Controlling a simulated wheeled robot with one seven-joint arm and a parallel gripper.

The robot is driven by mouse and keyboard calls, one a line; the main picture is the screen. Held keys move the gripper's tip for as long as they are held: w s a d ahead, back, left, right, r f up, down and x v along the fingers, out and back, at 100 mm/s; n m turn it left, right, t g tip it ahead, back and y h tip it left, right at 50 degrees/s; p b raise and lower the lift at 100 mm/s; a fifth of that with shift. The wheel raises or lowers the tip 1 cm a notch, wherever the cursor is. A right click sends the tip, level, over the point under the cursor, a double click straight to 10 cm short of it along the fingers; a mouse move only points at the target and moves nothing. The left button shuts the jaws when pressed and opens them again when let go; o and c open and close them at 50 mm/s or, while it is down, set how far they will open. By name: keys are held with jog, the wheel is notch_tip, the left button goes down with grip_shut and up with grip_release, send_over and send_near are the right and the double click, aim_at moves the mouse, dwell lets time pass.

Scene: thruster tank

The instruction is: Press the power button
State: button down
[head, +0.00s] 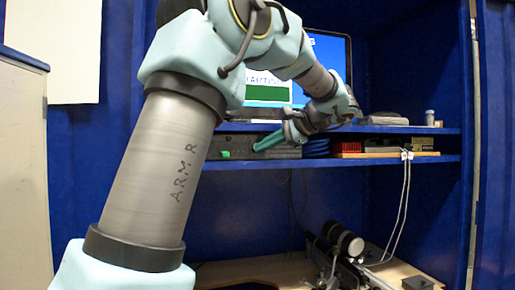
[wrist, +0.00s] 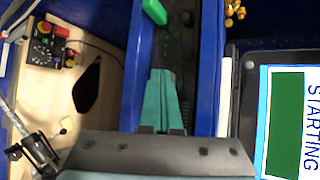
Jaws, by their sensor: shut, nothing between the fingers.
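My gripper (head: 258,147) is shut and empty, with teal fingers pointing left at the front of a dark grey box (head: 232,142) on the middle shelf. In the wrist view the closed fingertips (wrist: 160,72) lie over the dark box (wrist: 178,50). I cannot tell whether they touch it. No button is clearly marked as the power button; faint round marks show on the dark box near the top of the wrist view. A monitor (head: 328,50) above is lit and reads "STARTING" in the wrist view (wrist: 290,120), with a green block.
A bright green piece (wrist: 154,11) sits beyond my fingertips. Blue shelf edges (wrist: 207,70) run on both sides of the fingers. A control box with a red button (wrist: 44,27) stands on the wooden surface below. A red block (head: 348,146) is to the right on the shelf.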

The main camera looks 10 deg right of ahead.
jog(key=shift+s+d, duration=0.1)
jog(key=shift+s, duration=0.65)
jog(key=s, duration=0.1)
jog(key=s+b, duration=0.1)
jog(key=s, duration=0.3)
jog(key=shift+d+b, duration=0.3)
jog(key=shift+b, duration=0.05)
dwell(0.5)
